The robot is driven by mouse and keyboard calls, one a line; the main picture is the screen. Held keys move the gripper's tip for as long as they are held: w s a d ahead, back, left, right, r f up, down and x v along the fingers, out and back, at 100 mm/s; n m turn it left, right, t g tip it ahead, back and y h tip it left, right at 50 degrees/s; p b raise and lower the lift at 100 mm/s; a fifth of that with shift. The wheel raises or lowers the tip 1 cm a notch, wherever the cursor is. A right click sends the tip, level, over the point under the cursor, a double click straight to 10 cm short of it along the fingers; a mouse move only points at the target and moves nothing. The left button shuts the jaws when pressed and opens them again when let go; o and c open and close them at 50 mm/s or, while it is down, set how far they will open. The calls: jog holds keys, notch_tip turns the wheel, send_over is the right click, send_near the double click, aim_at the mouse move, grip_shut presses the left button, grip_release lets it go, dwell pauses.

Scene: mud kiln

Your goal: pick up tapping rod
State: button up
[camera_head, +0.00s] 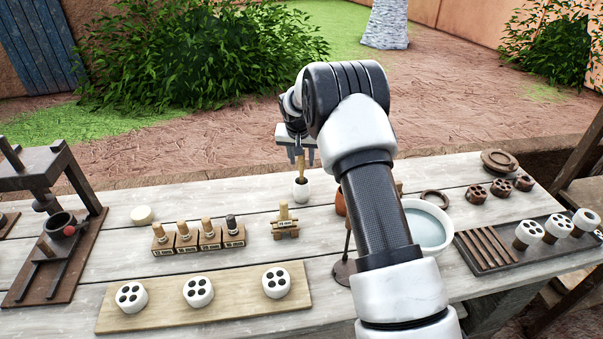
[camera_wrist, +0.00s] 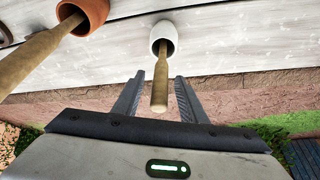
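A wooden rod (camera_head: 300,163) stands upright in a small white cup (camera_head: 301,187) on the table. In the wrist view, the rod (camera_wrist: 160,85) rises from the white cup (camera_wrist: 164,31) and its rounded end lies between my fingers. My gripper (camera_head: 297,156) is above the cup, and it shows open in the wrist view (camera_wrist: 159,82) with a gap on each side of the rod. A second, thicker wooden rod (camera_wrist: 38,60) stands in a terracotta cup (camera_wrist: 88,14). My arm hides most of that cup (camera_head: 340,203) in the head view. I cannot tell which rod is the tapping rod.
A white bowl (camera_head: 427,232) is right of my arm. Labelled wooden blocks with handles (camera_head: 209,238) stand left of the white cup. A board (camera_head: 240,297) with white holed pieces is in front. A dark press (camera_head: 57,210) stands at the left.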

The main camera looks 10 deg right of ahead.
jog(key=shift+x, duration=1.15)
grip_shut()
